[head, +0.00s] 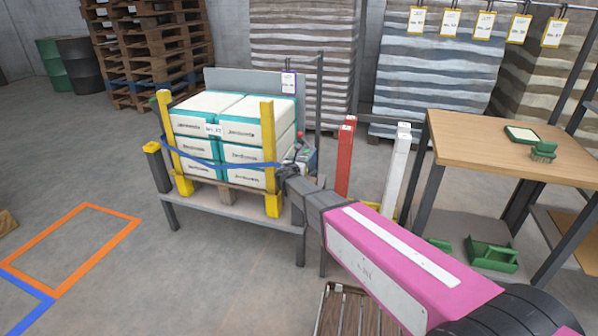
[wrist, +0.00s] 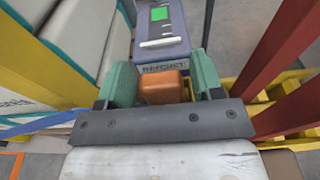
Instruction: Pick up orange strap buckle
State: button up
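In the wrist view, an orange block (wrist: 164,88), which looks like the strap buckle, sits between the two teal fingers of my gripper (wrist: 162,76). It nearly fills the gap, but I cannot tell whether the fingers press on it. Its lower part is hidden by my dark gripper bar. In the head view, my gripper (head: 287,172) is at the right end of the blue strap (head: 225,164), beside the front right yellow post. The buckle cannot be made out there.
A grey device (wrist: 162,35) with a green screen lies just beyond the fingers. Stacked sacks (head: 240,131) and yellow posts (head: 267,128) stand left, red (head: 345,160) and white (head: 396,165) posts right. A wooden table (head: 500,150) is further right. Floor at left is open.

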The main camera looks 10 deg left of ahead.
jog(key=c, duration=0.7)
jog(key=shift+r, duration=0.1)
